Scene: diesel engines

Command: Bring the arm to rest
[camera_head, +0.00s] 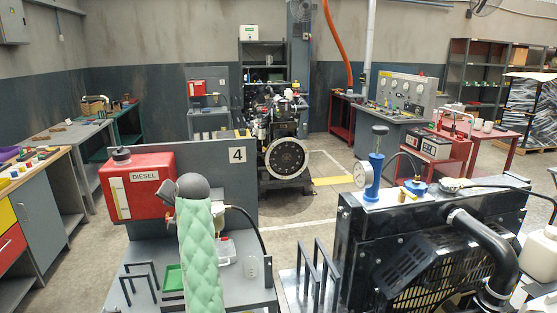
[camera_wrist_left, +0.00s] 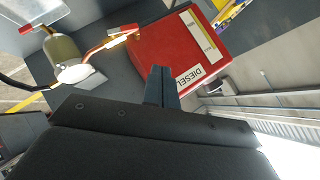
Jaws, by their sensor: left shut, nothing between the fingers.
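My left arm, in a green quilted sleeve with a dark grey rounded end, rises from the bottom of the head view in front of the grey stand. The fingers of that arm do not show clearly there. In the left wrist view my left gripper (camera_wrist_left: 162,88) has its two dark fingers together with nothing between them. The fingertips appear close to the red diesel tank (camera_wrist_left: 180,50); I cannot tell the exact gap. The tank (camera_head: 137,186) also shows in the head view, left of the arm. My right gripper is in neither view.
The grey panel marked 4 (camera_head: 237,156) stands behind the arm. A green tray (camera_head: 174,278) lies on the stand. A black radiator unit (camera_head: 430,245) fills the right foreground. In the wrist view a copper pipe (camera_wrist_left: 100,52) runs beside the tank. An engine (camera_head: 285,150) stands farther back.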

